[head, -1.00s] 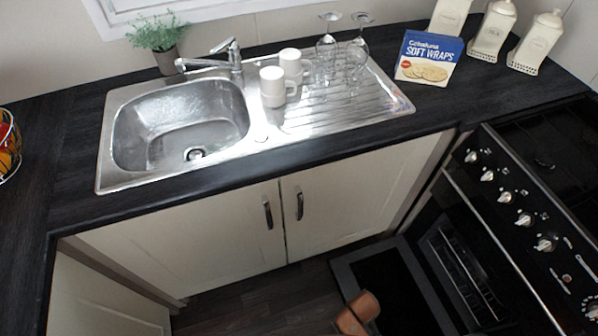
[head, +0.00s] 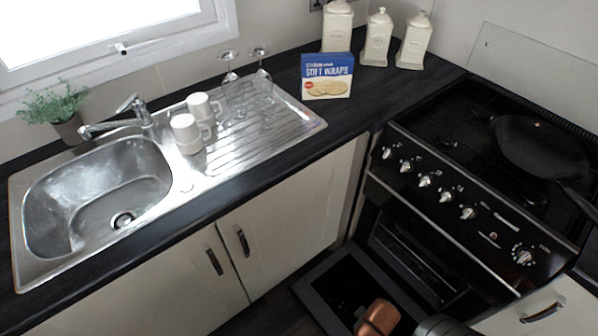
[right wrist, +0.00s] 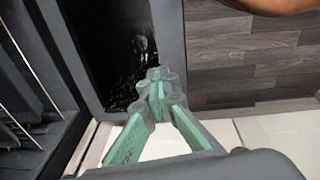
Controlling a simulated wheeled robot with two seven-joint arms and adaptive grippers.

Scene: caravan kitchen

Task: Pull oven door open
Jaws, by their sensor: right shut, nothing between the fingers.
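The oven door (head: 318,284) is folded down and open at the bottom of the head view, with a grey frame around a dark inner panel. The dark oven opening (head: 405,255) with its racks shows behind it, below the knob panel. In the right wrist view the door (right wrist: 172,40) lies below my right gripper (right wrist: 158,82), and the oven racks (right wrist: 30,90) are at the left. My right gripper has green-lined fingers, shut and empty, over the door's edge area; I cannot tell whether it touches the door. My left gripper is not in view.
A black cooker top (head: 470,120) with a frying pan (head: 540,148) is above the oven. White cupboard doors (head: 285,220) stand left of it, under a steel sink (head: 95,195). Wooden floor (right wrist: 245,55) is clear beside the door.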

